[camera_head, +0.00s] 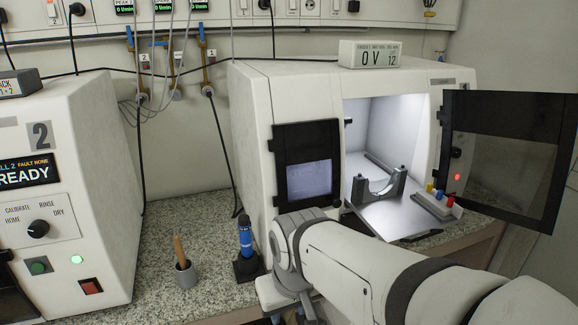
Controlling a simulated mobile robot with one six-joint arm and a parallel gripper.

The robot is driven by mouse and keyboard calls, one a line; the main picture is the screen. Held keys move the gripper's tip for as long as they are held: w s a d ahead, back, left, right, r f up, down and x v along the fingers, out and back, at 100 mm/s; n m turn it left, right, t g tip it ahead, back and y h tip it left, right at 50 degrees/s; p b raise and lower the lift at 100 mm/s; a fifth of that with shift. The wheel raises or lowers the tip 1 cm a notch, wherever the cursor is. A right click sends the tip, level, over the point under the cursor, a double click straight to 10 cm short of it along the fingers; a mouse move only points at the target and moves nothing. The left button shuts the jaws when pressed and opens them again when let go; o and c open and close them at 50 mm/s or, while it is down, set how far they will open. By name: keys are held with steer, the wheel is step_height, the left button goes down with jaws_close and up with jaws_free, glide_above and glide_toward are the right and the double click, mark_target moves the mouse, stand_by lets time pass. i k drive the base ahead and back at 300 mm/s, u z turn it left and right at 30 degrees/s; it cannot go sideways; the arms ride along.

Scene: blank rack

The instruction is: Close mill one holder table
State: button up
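The holder table is a grey metal plate (388,215) that sticks out through the front opening of the white mill (252,150) on the right. A dark U-shaped holder (400,185) stands on the plate, with its open side up and empty. The mill's dark door (510,150) stands swung open to the right. My arm reaches in from the lower right, and its wrist is in front of the mill's lower left. My gripper (290,317) is at the bottom edge, below and left of the holder table. Its fingers are mostly cut off or hidden, so its opening cannot be told.
Small red, blue and yellow pieces (439,196) sit on a strip right of the plate. Another white machine marked 2 (85,130) is at left.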

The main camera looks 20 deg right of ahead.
mark_target(390, 208)
steer(key=u, duration=0.05)
steer(key=k, duration=0.5)
steer(key=z, duration=0.4)
steer(key=i, duration=0.4)
steer(key=z, duration=1.8)
steer(key=k, duration=0.45)
steer(key=u, duration=0.25)
steer(key=i, duration=0.5)
steer(key=u, duration=0.1)
